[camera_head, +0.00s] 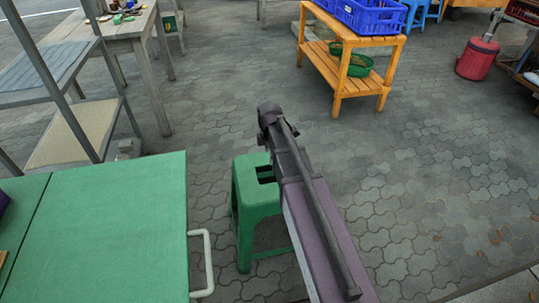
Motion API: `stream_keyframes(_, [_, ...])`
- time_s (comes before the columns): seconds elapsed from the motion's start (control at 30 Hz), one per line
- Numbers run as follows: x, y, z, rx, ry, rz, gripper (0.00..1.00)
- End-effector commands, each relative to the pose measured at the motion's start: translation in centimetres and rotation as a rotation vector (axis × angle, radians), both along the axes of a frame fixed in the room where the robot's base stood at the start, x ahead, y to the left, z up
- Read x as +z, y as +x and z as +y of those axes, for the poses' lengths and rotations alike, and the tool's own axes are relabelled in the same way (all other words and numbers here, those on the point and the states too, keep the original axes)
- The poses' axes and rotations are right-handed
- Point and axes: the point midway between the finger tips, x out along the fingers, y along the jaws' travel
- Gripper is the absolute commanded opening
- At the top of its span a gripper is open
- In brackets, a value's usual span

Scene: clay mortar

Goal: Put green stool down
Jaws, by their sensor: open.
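A green stool (246,197) stands upright on the paved ground near the middle of the view. Its legs appear to rest on the paving. A dark opening shows in its seat. My arm reaches up from the bottom and passes over the stool's right side, hiding part of its seat and legs. I cannot make out my gripper's fingers, so I cannot tell whether they touch the stool.
A green-topped table (110,225) with a white side handle (207,262) stands close on the left. An orange wooden rack (350,84) with blue crates (375,17) stands behind. A red container (477,59) is far right. Paving on the right is clear.

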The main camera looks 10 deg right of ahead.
Motion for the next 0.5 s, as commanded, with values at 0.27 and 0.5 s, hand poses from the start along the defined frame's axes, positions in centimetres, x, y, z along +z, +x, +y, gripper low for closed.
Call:
stream_keyframes(0.27, [1.55, 0.00, -0.02, 0.000, 0.000, 0.000, 0.79])
stream_keyframes(0.5, [1.64, 0.00, -0.03, 0.000, 0.000, 0.000, 0.79])
